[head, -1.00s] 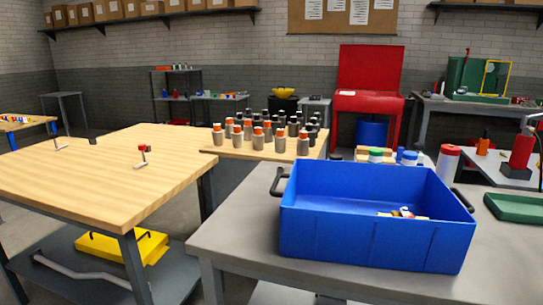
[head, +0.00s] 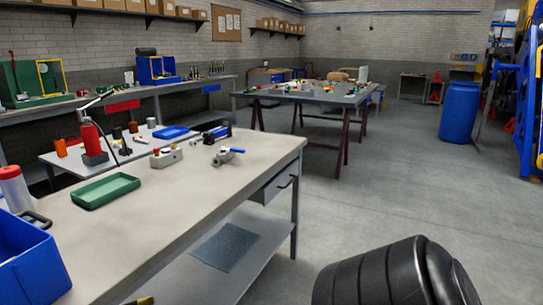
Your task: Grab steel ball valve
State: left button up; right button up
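A small steel valve with a blue lever handle (head: 227,157) lies on the grey workbench (head: 180,195) in the head view, near the bench's right end. It looks like the steel ball valve and nothing touches it. Neither of my grippers shows in the head view.
Left of the valve are a small grey fitting block (head: 166,157), a green tray (head: 105,190) and the blue bin (head: 25,262). A blue and black tool (head: 216,134) lies behind it. A large black ribbed object (head: 395,278) fills the lower right.

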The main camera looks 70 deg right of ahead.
aim_at(223, 157)
jog(key=z, duration=2.85)
jog(key=i, duration=2.95)
jog(key=u, duration=3.2)
